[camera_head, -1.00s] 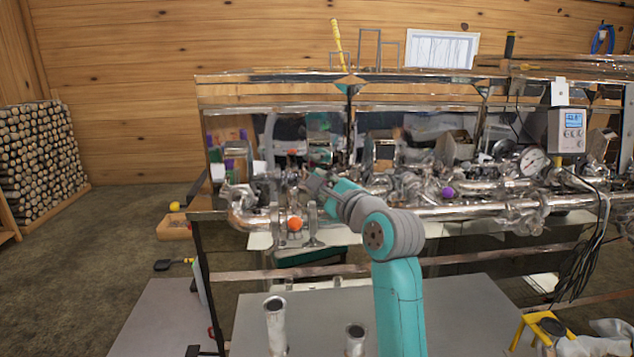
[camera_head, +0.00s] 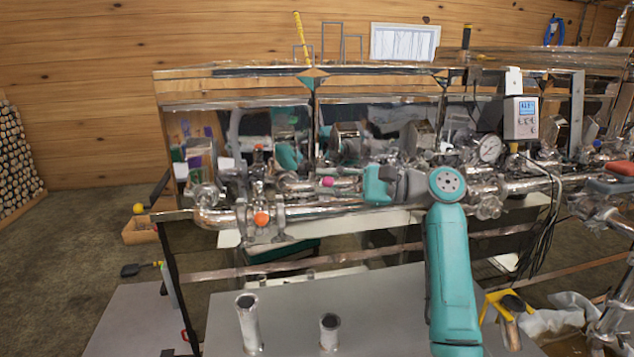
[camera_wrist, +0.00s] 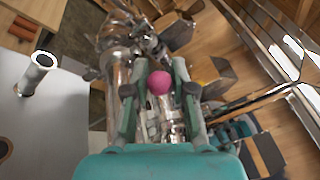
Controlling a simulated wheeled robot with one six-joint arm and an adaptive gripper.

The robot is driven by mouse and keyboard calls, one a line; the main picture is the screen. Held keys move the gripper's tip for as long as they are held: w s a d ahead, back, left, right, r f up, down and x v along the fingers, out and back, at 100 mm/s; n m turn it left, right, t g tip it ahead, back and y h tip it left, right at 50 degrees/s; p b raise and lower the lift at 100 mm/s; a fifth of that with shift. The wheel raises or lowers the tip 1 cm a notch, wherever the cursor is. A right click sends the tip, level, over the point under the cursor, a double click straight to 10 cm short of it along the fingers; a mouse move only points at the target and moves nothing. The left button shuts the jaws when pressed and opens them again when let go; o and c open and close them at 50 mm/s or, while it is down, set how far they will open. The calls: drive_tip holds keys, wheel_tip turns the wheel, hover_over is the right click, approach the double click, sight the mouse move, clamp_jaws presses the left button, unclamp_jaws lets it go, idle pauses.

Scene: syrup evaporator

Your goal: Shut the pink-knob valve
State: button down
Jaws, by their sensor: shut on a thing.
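The pink knob (camera_head: 328,182) is a small round ball in front of the metal pipework, left of my gripper (camera_head: 350,184) in the head view. In the wrist view the pink knob (camera_wrist: 159,83) shows between the two fingers of my gripper (camera_wrist: 160,72), which is shut on it. The fingers lie on either side of the knob, with shiny pipe beyond. The valve body and the handle's angle are hard to make out in the cluttered metal.
An orange knob (camera_head: 262,218) stands at the left end of the front pipe (camera_head: 330,208). A gauge (camera_head: 489,149) and a display box (camera_head: 521,118) are to the right. Two upright metal tubes stand low in front, one at the left (camera_head: 248,325). Hanging cables (camera_head: 540,215) are at right.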

drive_tip(key=shift+w+d+f+n+g, duration=0.1)
drive_tip(key=shift+w+d+n+g, duration=0.15)
drive_tip(key=shift+d+n+g, duration=0.55)
drive_tip(key=shift+a, duration=0.15)
drive_tip(key=c, duration=0.9)
unclamp_jaws()
drive_tip(key=shift+c, duration=0.2)
wheel_tip(320, 180, up, 10)
